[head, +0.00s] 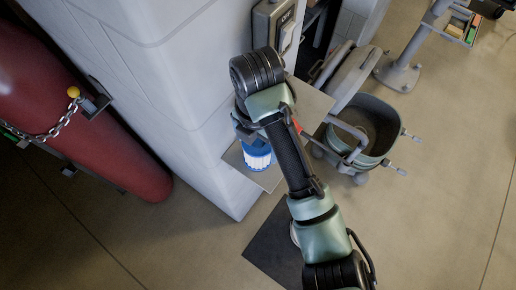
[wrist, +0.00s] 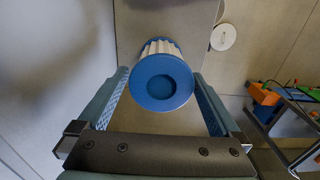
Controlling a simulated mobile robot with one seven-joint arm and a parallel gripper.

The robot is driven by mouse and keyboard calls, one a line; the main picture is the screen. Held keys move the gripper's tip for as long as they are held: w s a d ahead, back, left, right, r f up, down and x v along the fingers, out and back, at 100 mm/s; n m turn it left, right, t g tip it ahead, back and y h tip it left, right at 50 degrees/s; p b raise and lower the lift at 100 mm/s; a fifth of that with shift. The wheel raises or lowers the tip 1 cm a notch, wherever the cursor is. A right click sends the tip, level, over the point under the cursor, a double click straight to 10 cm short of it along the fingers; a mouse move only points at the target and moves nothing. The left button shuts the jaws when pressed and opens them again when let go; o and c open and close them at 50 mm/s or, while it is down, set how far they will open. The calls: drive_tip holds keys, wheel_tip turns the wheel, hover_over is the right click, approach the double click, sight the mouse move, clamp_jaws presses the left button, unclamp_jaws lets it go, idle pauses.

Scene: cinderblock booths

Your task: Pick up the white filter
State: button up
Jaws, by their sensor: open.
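The white filter (head: 257,153) has white pleated sides and blue ends. It stands on a grey shelf plate (head: 233,158) beside the block wall, partly hidden by my arm. In the wrist view, its round blue end (wrist: 160,84) with a dark blue recess faces the camera, and white pleats show behind it. My gripper (wrist: 161,76) is open, with one finger to the left and one to the right of the filter. The blue end lies between the fingers, with narrow gaps at the sides. In the head view, the fingers are mostly hidden behind my wrist.
The white block wall (head: 165,75) rises close on the left, with a red cylinder (head: 75,110) and chain beyond it. A grey bucket (head: 365,125) stands right of the shelf. A dark mat (head: 268,247) lies below. Open floor (head: 445,200) is at right.

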drive_tip(key=shift+d+f+p, duration=0.15)
drive_tip(key=shift+f+p, duration=0.25)
drive_tip(key=shift+f, duration=1.2)
drive_tip(key=shift+c, duration=0.2)
drive_tip(key=c, duration=1.2)
